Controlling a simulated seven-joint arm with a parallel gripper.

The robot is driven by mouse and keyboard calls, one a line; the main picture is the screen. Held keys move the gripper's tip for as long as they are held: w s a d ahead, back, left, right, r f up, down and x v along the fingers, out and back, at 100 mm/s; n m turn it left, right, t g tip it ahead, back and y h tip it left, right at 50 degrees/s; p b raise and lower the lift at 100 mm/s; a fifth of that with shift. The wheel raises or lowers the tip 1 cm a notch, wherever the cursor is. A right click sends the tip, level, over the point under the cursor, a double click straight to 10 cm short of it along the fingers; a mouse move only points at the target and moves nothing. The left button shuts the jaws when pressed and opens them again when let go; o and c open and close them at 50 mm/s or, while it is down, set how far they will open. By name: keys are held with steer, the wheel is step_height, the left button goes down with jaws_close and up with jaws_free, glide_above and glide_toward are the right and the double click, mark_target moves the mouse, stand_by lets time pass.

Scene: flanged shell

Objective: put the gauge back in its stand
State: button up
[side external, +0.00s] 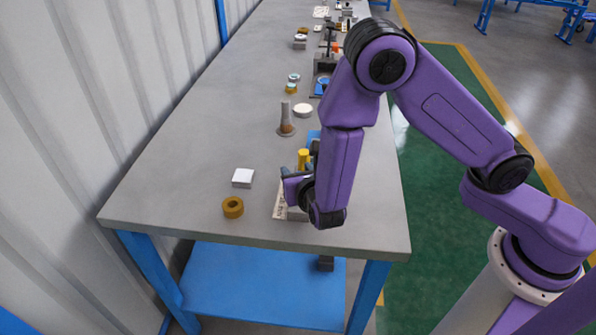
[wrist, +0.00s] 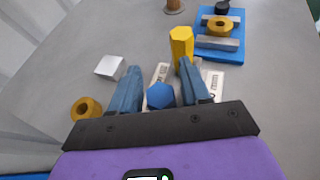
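My gripper (wrist: 159,66) is open, with its two blue-grey fingers apart; in the side view it (side external: 298,171) is low over the near end of the bench. A blue hexagonal piece (wrist: 160,95) shows between the fingers, with a gap on each side. A yellow hexagonal post (wrist: 182,46) stands just beyond the right fingertip; it also shows in the side view (side external: 303,157). Either may be part of the gauge; I cannot tell which. A printed light plate (wrist: 213,82) lies below them. The stand is not clearly identifiable, and my fingers hide part of this area.
A white block (wrist: 110,67) and a brass ring (wrist: 86,109) lie to the left. A blue tray (wrist: 234,57) with grey bars and a yellow ring is beyond on the right. A brownish spindle (side external: 286,122) stands farther back. The bench's left side is mostly clear.

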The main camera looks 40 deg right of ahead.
steer(key=shift+o, duration=0.3)
steer(key=shift+r, duration=0.2)
steer(key=v, duration=1.2)
steer(key=s+d+r+m+g+h, duration=0.1)
steer(key=s+d+r+m+g, duration=0.1)
steer(key=d+m+g, duration=0.3)
steer(key=s+d+r+m+g, duration=0.1)
steer(key=s+d+m+g, duration=0.15)
steer(key=d+m, duration=0.4)
steer(key=s+d+r+m+g+y, duration=0.2)
steer(key=s+m+y, duration=0.1)
steer(key=s, duration=0.3)
steer(key=s+d+r+m+g+y, duration=0.2)
steer(key=s+d+m+g+y, duration=0.1)
steer(key=s, duration=0.4)
steer(key=shift+s+m, duration=0.35)
steer(key=shift+m, duration=0.4)
